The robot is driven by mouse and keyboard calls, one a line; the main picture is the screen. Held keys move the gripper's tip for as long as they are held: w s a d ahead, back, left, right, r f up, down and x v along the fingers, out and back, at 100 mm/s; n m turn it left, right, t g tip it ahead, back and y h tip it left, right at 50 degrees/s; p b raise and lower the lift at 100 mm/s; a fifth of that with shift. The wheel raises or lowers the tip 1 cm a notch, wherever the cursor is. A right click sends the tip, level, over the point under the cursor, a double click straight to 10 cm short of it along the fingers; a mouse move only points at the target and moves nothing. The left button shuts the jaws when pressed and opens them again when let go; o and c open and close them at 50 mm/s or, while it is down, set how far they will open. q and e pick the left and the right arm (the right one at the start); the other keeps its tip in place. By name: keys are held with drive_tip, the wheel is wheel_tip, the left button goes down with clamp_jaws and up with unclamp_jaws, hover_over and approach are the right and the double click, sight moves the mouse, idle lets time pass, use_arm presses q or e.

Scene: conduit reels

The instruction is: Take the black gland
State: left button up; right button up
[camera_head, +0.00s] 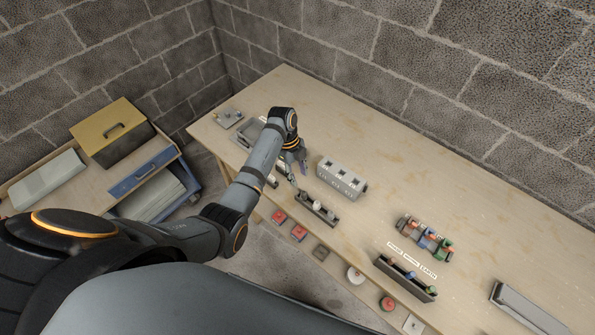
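A dark rack (322,213) stands near the front edge of the bench and holds small glands, one of them pale (317,205). A dark piece (303,196) at its left end may be the black gland, but it is too small to be sure. My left gripper (296,169) points down just behind and left of this rack, apart from it as far as I can see. Its fingers look spread, with nothing visible between them. My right gripper is not in view.
A grey block with dark openings (341,178) stands just right of my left gripper. Farther right are coloured reels (425,239), a dark holder (405,278) and a grey channel (525,308). A grey tray (249,133) is at the left. The back of the bench (400,150) is clear.

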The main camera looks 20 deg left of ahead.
sight(303, 192)
use_arm(q)
drive_tip(key=b+x, duration=0.7)
drive_tip(key=x, duration=0.1)
drive_tip(key=shift+f+b, duration=0.2)
drive_tip(key=shift+b, duration=0.15)
drive_tip(key=shift+f, duration=0.4)
drive_tip(key=shift+c, duration=0.4)
clamp_jaws()
drive_tip(key=shift+r, duration=0.2)
drive_tip(key=shift+r+p, duration=0.25)
drive_tip(key=shift+p, duration=0.2)
